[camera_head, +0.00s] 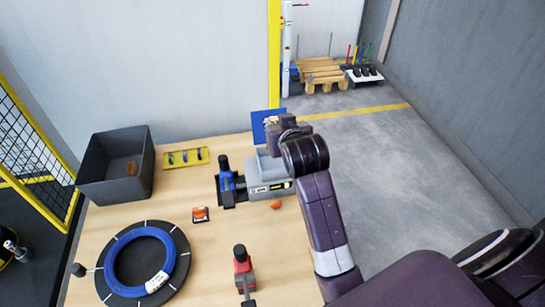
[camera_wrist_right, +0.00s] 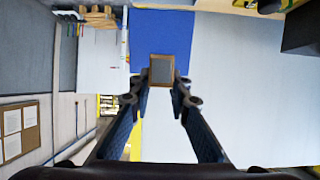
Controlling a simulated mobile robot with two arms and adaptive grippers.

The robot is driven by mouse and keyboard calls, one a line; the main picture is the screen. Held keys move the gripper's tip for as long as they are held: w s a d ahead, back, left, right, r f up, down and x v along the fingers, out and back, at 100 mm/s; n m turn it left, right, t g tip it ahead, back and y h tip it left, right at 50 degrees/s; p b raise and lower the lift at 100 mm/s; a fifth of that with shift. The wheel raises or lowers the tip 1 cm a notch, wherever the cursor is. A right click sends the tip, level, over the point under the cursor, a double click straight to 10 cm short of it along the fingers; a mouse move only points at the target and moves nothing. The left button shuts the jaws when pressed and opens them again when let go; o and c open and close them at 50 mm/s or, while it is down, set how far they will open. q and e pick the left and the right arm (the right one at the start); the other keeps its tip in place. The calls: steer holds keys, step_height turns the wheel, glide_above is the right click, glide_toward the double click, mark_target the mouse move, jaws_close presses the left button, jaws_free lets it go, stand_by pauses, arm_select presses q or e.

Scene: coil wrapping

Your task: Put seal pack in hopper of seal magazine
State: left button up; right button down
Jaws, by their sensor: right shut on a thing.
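The seal pack (camera_wrist_right: 161,70), a small box with brown edges and a grey face, is between the fingertips of my right gripper (camera_wrist_right: 160,92) in the right wrist view. In the head view my right gripper (camera_head: 275,128) is shut on it, above the back of a grey box-shaped unit with a label on its front, which looks like the seal magazine (camera_head: 259,190). My wrist hides part of the hopper, so I cannot tell how the pack lines up with it. My left gripper is not in view.
A blue panel (camera_head: 262,122) stands behind the unit. A blue-and-black tool (camera_head: 227,185) is beside it, with an orange lump (camera_head: 276,204) in front. A dark bin (camera_head: 100,178), a yellow tray (camera_head: 168,160), a blue coil (camera_head: 112,270) and a red tool (camera_head: 242,268) are on the table.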

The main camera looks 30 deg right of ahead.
glide_above(275, 166)
step_height(275, 166, down, 8)
steer(key=shift+f+p, duration=0.2)
steer(key=shift+p, duration=0.2)
steer(key=shift+d+f, duration=0.1)
steer(key=shift+f, duration=0.55)
step_height(275, 166, down, 4)
steer(key=shift+r, duration=0.25)
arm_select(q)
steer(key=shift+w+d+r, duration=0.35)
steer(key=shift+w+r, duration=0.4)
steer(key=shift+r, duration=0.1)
arm_select(e)
steer(key=shift+f, duration=0.35)
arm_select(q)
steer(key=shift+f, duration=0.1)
arm_select(e)
steer(key=c, duration=1.8)
jaws_free()
steer(key=shift+f, duration=0.15)
